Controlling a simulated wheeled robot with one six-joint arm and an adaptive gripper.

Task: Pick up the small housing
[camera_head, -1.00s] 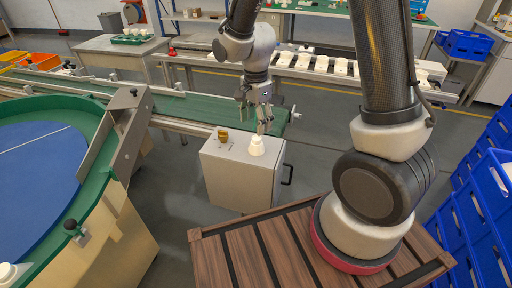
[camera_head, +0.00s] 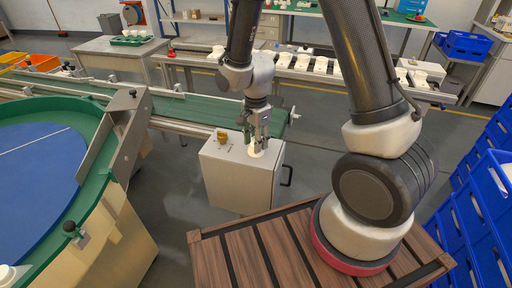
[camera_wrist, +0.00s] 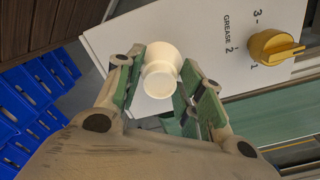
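The small housing is a white, rounded, stepped piece (camera_wrist: 160,68) standing on top of the light grey box (camera_head: 222,151). In the head view only a bit of the housing (camera_head: 256,152) shows below my gripper (camera_head: 257,143). In the wrist view my gripper (camera_wrist: 158,88) has its two green-padded fingers apart, one on each side of the housing. The left finger is close to the housing's side, and the right finger is near its lower right. I cannot tell whether either finger touches it.
An orange knob (camera_wrist: 275,47) sits on the box top beside the housing, also in the head view (camera_head: 222,136). A green conveyor (camera_head: 200,108) runs behind the box. Blue crates (camera_head: 480,215) are stacked at right. A round blue table (camera_head: 40,165) stands at left.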

